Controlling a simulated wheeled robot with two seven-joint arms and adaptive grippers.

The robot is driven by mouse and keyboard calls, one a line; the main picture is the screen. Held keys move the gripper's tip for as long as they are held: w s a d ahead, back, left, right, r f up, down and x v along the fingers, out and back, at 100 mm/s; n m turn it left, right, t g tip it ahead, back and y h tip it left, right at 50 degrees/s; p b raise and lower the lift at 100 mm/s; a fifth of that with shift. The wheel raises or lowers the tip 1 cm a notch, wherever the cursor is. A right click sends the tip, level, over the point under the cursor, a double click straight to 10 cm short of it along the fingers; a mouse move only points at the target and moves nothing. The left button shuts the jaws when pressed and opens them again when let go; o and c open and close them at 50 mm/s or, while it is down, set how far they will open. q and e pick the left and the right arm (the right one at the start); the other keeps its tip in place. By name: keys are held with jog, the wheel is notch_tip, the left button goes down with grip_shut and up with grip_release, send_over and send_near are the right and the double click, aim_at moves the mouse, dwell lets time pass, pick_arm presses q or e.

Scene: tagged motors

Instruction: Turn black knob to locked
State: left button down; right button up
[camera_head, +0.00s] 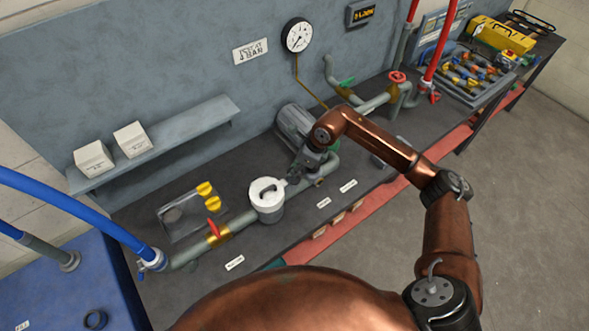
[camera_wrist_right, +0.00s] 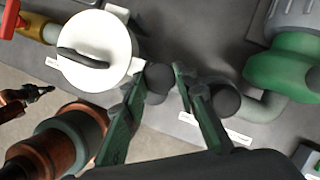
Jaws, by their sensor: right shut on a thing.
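My right gripper (camera_head: 298,177) reaches down over the pipework between the white-lidded canister (camera_head: 267,198) and the grey motor (camera_head: 297,124). In the right wrist view its two green fingers close in on a dark rounded piece, which I take to be the black knob (camera_wrist_right: 158,80). The fingers are shut on it, beside the white lid (camera_wrist_right: 95,50). The fingers and dark parts around them hide its pointer and any marks. In the head view the gripper covers it.
A red lever (camera_head: 214,229) and yellow-handled parts (camera_head: 206,188) stand left of the canister. White label strips (camera_head: 323,202) lie along the bench front. The green pump housing (camera_wrist_right: 285,65) is close on the right in the wrist view. A blue hose (camera_head: 80,211) enters at left.

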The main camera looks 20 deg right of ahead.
jog(key=c, duration=0.3)
jog(key=shift+m, duration=0.3)
jog(key=m+t, duration=0.1)
jog(key=m, duration=0.1)
jog(key=shift+m+h, duration=0.3)
jog(key=shift+h, duration=0.1)
jog(key=m, duration=0.1)
jog(key=m+h+b, duration=0.1)
jog(key=m, duration=0.1)
jog(key=shift+s+a+m+t+b, duration=0.1)
jog(key=shift+a+m+t+b, duration=0.1)
jog(key=shift+m+t+b, duration=0.1)
jog(key=m+h+b, duration=0.1)
jog(key=m, duration=0.1)
jog(key=m+h, duration=0.1)
jog(key=m, duration=0.1)
jog(key=shift+a+m+b, duration=0.2)
jog(key=shift+m+b, duration=0.1)
jog(key=shift+b, duration=0.1)
jog(key=shift+m+h+b, duration=0.75)
jog(key=shift+m+h, duration=0.05)
jog(key=shift+m, duration=1.4)
